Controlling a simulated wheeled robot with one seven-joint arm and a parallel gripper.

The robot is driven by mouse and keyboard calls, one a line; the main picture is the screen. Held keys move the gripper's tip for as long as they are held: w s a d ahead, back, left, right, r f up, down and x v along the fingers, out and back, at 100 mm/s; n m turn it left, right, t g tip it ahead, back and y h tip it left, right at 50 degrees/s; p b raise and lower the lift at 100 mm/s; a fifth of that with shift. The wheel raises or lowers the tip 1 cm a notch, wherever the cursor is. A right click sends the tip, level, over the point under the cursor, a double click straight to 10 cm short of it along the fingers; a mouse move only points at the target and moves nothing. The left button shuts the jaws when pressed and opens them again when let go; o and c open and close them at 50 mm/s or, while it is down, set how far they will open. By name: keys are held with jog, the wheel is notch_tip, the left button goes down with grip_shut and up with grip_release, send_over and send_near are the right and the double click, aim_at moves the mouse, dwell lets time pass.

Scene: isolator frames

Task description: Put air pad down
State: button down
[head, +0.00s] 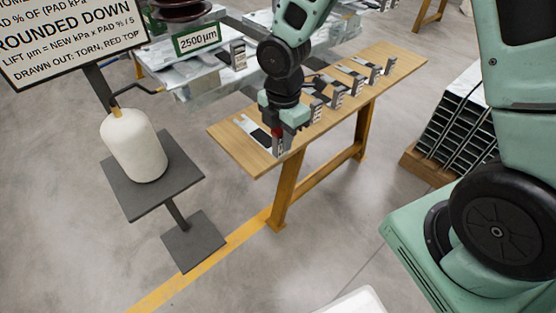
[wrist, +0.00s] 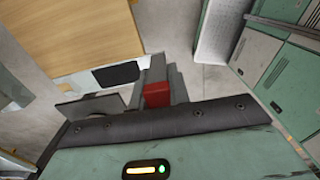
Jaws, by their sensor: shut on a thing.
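My gripper (head: 276,128) is shut on a small upright grey block with a red patch, which I take to be the air pad (head: 281,146). It is at the near end of the wooden bench (head: 225,133), beside a pale plate with a black patch (head: 250,128). I cannot tell whether the block touches the bench. In the wrist view the red part (wrist: 157,94) shows by the grey fingers, and the pale plate with its black patch (wrist: 117,75) is to the left. The jaws hide much of the held piece.
Several similar upright grey blocks (head: 357,82) with dark pads stand farther along the bench. A white cylinder (head: 133,145) stands on a dark stand at left. A sign (head: 70,40) and a 2500 µm label (head: 197,38) are behind.

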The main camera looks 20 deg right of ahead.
notch_tip(320, 180, down, 7)
jog(key=shift+f+b, duration=0.2)
jog(key=shift+b, duration=0.15)
jog(key=shift+f, duration=0.1)
jog(key=c, duration=1.3)
grip_release()
notch_tip(320, 180, up, 12)
jog(key=shift+r+p, duration=0.1)
jog(key=shift+p, duration=0.65)
jog(key=s+a+r+m, duration=0.2)
jog(key=s+r+m, duration=0.1)
jog(key=s, duration=0.3)
jog(key=s+a+r+m, duration=0.2)
jog(key=s+r+m, duration=0.1)
jog(key=s+m, duration=0.3)
jog(key=s+a+r+m, duration=0.2)
jog(key=s+m, duration=0.3)
jog(key=s, duration=0.3)
jog(key=shift+a+r+y, duration=0.1)
jog(key=shift+r+y, duration=0.2)
jog(key=shift+r, duration=0.1)
